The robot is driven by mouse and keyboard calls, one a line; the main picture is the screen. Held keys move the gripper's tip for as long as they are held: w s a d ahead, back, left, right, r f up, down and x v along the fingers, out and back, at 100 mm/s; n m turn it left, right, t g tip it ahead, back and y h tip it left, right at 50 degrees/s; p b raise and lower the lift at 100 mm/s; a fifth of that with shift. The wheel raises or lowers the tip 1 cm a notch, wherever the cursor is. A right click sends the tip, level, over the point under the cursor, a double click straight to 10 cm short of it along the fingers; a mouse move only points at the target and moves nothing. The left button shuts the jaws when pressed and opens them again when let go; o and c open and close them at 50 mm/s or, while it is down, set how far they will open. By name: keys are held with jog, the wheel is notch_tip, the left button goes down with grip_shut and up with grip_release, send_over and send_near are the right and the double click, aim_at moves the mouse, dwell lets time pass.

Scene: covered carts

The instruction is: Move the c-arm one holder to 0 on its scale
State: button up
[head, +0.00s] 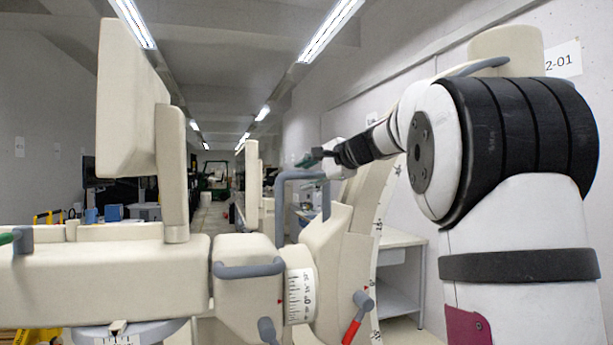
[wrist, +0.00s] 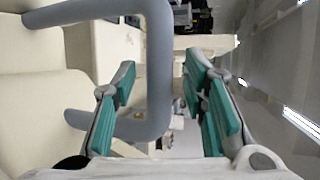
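The c-arm holder (head: 332,232) is a cream block at the centre of the head view, seated against a curved arc (head: 378,205) with scale marks. A red mark shows near the holder's lower right edge; the scale figures are too small to read surely. A grey U-shaped handle (head: 300,176) stands on the holder's top. My gripper (head: 322,154) is beside the handle's top right. In the wrist view, my gripper's teal-padded fingers (wrist: 160,75) are apart, and the grey handle (wrist: 160,50) shows between them, touching neither visibly. Its depth relative to the fingertips is unclear.
A ring scale (head: 300,296) with a red arrow sits left of the holder. A red-tipped lever (head: 357,318) hangs below it. A cream cart body (head: 110,275) and upright panel (head: 130,100) fill the left. A white table (head: 400,241) stands behind the arc.

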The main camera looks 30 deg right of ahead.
jog(key=v, duration=1.1)
jog(key=shift+s, duration=0.15)
dwell(0.5)
jog(key=s+a+f+n+g+y, duration=0.1)
jog(key=s+a+f+n+g, duration=0.3)
jog(key=a+f, duration=0.45)
jog(key=s+a+f+n+g, duration=0.1)
jog(key=s+a+f+n, duration=0.4)
jog(key=a, duration=0.7)
jog(key=s+a+f+n+g+h, duration=0.1)
jog(key=s+a+f+n+g, duration=0.1)
jog(key=s+f, duration=0.6)
jog(key=s+a+f+n+g+h, duration=0.1)
jog(key=s+a+f+n+h, duration=0.1)
jog(key=s+f+n, duration=0.5)
notch_tip(320, 180, down, 2)
jog(key=shift+s+a+f+g, duration=0.1)
jog(key=shift+s+a+g, duration=0.3)
jog(key=shift+s+a, duration=0.65)
jog(key=shift+s+d, duration=0.15)
jog(key=shift+d, duration=0.05)
